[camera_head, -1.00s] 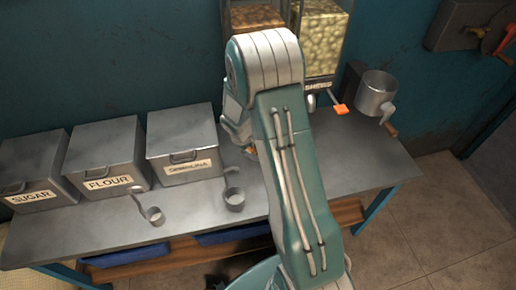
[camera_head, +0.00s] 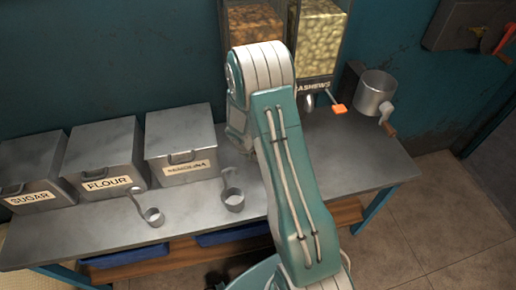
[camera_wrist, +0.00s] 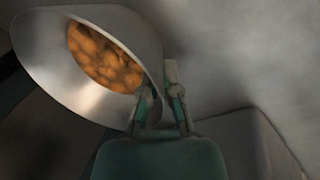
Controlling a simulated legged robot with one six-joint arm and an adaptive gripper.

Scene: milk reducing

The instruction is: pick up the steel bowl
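The steel bowl (camera_wrist: 64,68) fills the upper left of the wrist view and looks tilted in that picture. Orange-brown nut-like pieces (camera_wrist: 104,56) lie inside it. My gripper (camera_wrist: 161,95) is at the bowl's right-hand rim, with one finger on the inner side and the other on the outer side. The fingers look shut on the rim. In the head view my arm hides the bowl and the gripper.
Sugar, flour and semolina bins (camera_head: 183,146) stand along the left of the steel table (camera_head: 375,165). Two small scoops (camera_head: 233,200) lie before them. Clear-fronted dispensers (camera_head: 320,40) are behind my arm. A metal pot-shaped grinder (camera_head: 375,93) stands at the table's right end.

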